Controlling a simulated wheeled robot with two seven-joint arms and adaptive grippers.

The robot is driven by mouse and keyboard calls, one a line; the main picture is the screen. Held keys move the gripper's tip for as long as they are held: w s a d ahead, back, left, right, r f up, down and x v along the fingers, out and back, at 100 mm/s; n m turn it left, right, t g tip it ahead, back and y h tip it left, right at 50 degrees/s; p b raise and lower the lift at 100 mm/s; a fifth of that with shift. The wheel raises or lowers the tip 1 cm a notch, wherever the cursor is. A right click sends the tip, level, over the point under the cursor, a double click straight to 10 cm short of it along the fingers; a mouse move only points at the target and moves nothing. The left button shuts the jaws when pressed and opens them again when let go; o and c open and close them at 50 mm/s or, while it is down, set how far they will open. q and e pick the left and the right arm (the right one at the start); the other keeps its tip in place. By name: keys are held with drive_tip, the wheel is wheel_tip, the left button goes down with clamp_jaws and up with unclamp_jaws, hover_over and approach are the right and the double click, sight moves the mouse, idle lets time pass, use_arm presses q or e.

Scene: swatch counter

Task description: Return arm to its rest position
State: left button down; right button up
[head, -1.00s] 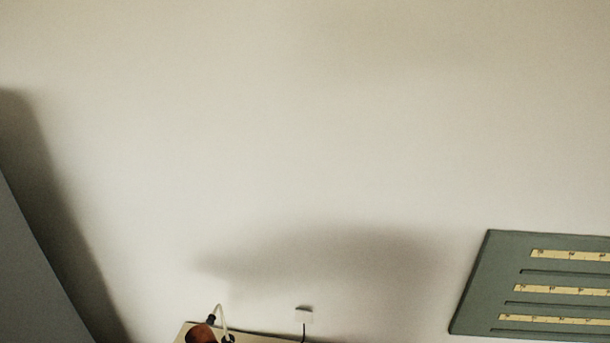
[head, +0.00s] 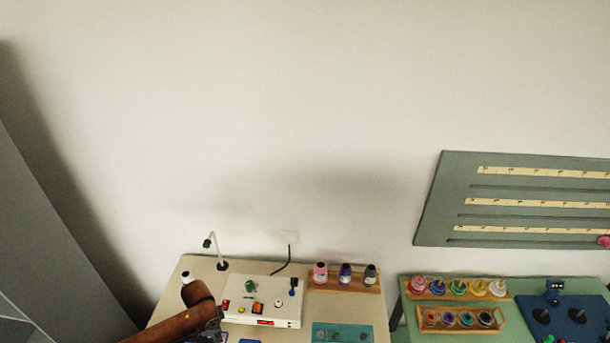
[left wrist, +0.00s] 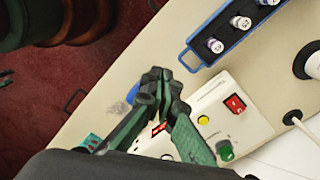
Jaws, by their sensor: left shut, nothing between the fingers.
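My left arm, a brown jointed limb, comes in at the lower left of the head view. My left gripper (head: 214,324) is dark and partly cut off there, by the front left of the white control box. In the left wrist view its green and black fingers (left wrist: 155,82) are shut with nothing between them, seen over the cream table's edge and the white box. I cannot tell the height above the table. My right gripper is in neither view.
The cream table (head: 262,267) bears a white control box (head: 283,310) with buttons, a lamp (head: 215,245) and a bottle rack (head: 345,285). A blue tray of vials (left wrist: 232,38) shows in the wrist view. A green table (head: 480,320) with jars stands right.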

use_arm(q)
drive_tip(key=s+d+f+n+t+h, duration=0.2)
drive_tip(key=s+d+h, duration=0.1)
drive_tip(key=s+d, duration=0.75)
drive_tip(key=s+a+r+n+t+y, duration=0.1)
drive_tip(key=s+a+r+n+y, duration=0.15)
drive_tip(key=s+a+n, duration=0.45)
drive_tip(key=s+a+r+n+y, duration=0.2)
drive_tip(key=s+a+r+n, duration=0.15)
drive_tip(key=s+a, duration=0.55)
wheel_tip(320, 180, down, 41)
drive_tip(key=d+b, duration=0.1)
drive_tip(key=b, duration=1.1)
drive_tip(key=s+f+g+b, duration=0.1)
drive_tip(key=s+f+b, duration=0.4)
drive_tip(key=s+f, duration=0.5)
drive_tip(key=s+f+g+b, duration=0.1)
drive_tip(key=s+f+b, duration=0.4)
drive_tip(key=s+f, duration=0.5)
wheel_tip(320, 180, down, 9)
drive_tip(key=shift+s+d+f+m+h, duration=0.2)
drive_tip(key=shift+s+d+m+h, duration=0.05)
drive_tip(key=shift+s+m+h, duration=0.2)
